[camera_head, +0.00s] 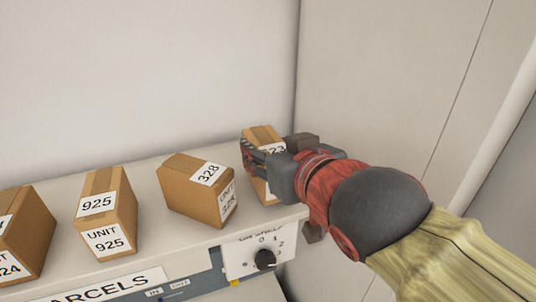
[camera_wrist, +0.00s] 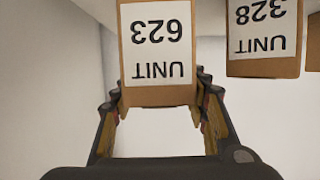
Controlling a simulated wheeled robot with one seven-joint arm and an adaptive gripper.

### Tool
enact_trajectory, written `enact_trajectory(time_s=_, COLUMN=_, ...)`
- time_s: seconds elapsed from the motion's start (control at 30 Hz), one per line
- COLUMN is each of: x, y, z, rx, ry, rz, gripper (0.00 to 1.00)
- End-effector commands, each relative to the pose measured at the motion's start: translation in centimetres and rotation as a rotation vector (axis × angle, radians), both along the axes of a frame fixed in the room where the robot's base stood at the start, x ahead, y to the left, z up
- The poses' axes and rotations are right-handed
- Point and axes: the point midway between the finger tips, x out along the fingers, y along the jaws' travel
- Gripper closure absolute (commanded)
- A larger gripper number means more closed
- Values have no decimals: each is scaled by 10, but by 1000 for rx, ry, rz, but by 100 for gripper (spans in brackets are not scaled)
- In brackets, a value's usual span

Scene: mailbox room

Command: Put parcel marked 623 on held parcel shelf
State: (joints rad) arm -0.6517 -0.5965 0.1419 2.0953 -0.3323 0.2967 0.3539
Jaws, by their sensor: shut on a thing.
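The parcel marked 623 (camera_head: 258,136) is a brown cardboard box at the right end of the parcel shelf (camera_head: 165,238). In the wrist view its white label reads UNIT 623, upside down (camera_wrist: 156,45). My gripper (camera_head: 262,160) reaches in from the right and is shut on this parcel, with a finger on each side of it. In the wrist view the fingers (camera_wrist: 160,108) flank the parcel's near end. Part of the parcel is hidden behind the gripper in the head view. I cannot tell whether it still touches the shelf.
Parcel 328 (camera_head: 197,188) stands close to the left of the gripper. Parcel 925 (camera_head: 107,213) and one ending in 24 (camera_head: 22,235) stand farther left. A panel with a black dial (camera_head: 264,259) is on the shelf front. Walls stand behind and to the right.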

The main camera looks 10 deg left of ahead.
Motion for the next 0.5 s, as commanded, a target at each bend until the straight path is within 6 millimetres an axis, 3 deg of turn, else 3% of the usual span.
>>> enact_trajectory(time_s=0.13, x=0, y=0, z=-15, rx=0, ry=-3, rz=2, gripper=100)
enact_trajectory(time_s=0.5, x=0, y=0, z=-18, rx=1, ry=-3, rz=1, gripper=100)
